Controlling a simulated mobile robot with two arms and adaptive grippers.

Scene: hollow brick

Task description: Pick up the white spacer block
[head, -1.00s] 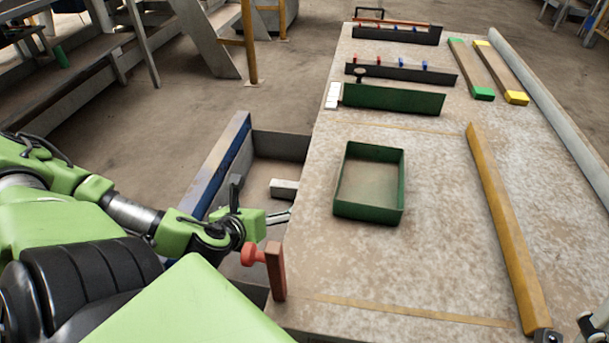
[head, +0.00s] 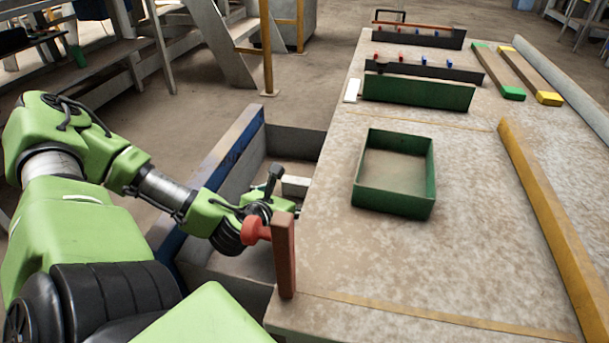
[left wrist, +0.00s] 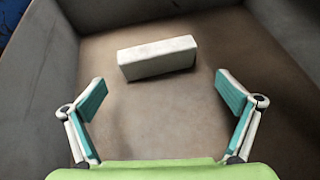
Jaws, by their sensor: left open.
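The white spacer block (head: 296,186) lies in the grey bin beside the table's left edge. In the left wrist view, the block (left wrist: 157,58) lies on the brown bin floor, slightly tilted across the picture, ahead of my gripper. My left gripper (left wrist: 163,92) is open and empty there, with its teal-padded fingers spread to either side. The block is beyond the fingertips, not between them. In the head view my left gripper (head: 284,207) is over the bin, just on the near side of the block; its fingers are mostly hidden. My right gripper is out of view.
The bin (head: 290,140) has upright walls close around my gripper. A red post with a knob (head: 284,255) stands at the table's near left corner. A green tray (head: 395,205), a green holder (head: 418,93) and a yellow bar (head: 548,230) are on the table (head: 460,260).

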